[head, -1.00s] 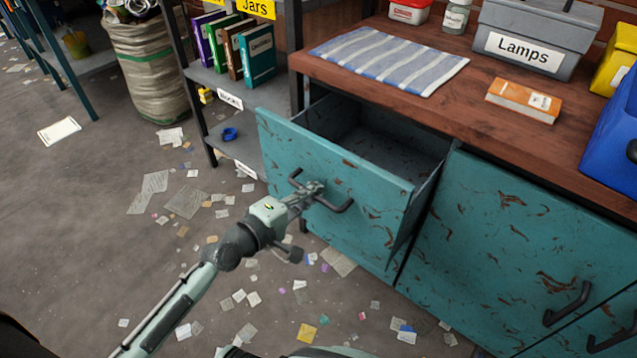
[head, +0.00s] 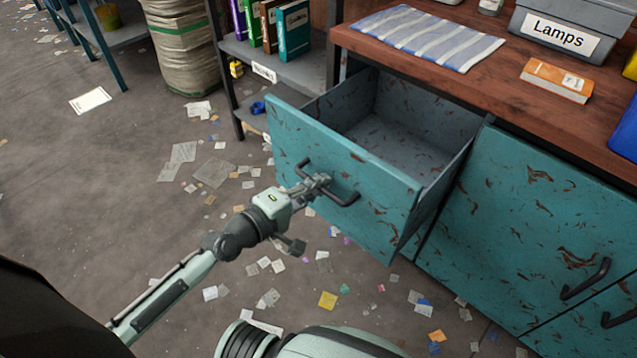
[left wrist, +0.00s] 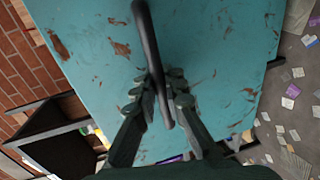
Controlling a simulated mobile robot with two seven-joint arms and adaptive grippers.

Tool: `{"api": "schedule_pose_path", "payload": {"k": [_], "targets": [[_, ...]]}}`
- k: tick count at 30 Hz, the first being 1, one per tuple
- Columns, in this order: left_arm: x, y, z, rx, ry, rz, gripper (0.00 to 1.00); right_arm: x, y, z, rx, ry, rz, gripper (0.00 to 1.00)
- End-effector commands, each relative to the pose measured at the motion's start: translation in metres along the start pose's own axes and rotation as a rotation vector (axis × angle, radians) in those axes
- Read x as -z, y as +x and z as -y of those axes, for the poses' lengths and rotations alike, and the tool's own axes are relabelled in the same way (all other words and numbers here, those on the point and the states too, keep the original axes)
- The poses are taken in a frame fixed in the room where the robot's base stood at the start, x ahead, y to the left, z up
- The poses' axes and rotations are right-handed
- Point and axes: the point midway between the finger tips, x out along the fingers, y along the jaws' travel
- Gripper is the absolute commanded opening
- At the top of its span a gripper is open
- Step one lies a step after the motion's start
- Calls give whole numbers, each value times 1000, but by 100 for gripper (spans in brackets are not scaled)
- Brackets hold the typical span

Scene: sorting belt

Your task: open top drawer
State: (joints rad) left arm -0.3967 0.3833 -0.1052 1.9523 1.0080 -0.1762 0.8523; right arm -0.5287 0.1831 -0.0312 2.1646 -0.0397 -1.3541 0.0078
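The top drawer (head: 385,200) has a worn teal front and stands pulled well out of the bench in the head view. Its grey inside (head: 400,125) shows empty where visible. My left gripper (head: 320,184) is at the dark bar handle (head: 346,199) on the drawer front. In the left wrist view, the handle (left wrist: 150,45) runs between the two fingers (left wrist: 168,98), which are closed around it. The fingers hide part of the handle. My right gripper is not in view.
The wooden bench top (head: 450,70) carries a striped cloth (head: 428,37), an orange box (head: 556,80) and a grey Lamps bin (head: 570,35). A teal cabinet door (head: 530,220) is right of the drawer. A shelf (head: 290,70) stands left. Paper scraps litter the open floor.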

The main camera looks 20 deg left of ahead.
Motion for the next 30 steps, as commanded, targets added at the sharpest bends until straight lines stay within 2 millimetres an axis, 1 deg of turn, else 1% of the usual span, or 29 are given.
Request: {"api": "schedule_pose_path", "payload": {"k": [1,6,14,17,20,30], "targets": [[0,0,0,0,-1,-1,13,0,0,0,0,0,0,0],[0,0,0,0,-1,-1,33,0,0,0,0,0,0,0],[0,0,0,0,-1,0,33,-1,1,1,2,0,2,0],[0,-5,1,1,0,0,33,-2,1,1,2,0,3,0],[0,-18,2,4,1,1,33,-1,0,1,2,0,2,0],[-1,-90,2,7,3,4,33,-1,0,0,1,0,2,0]]}}
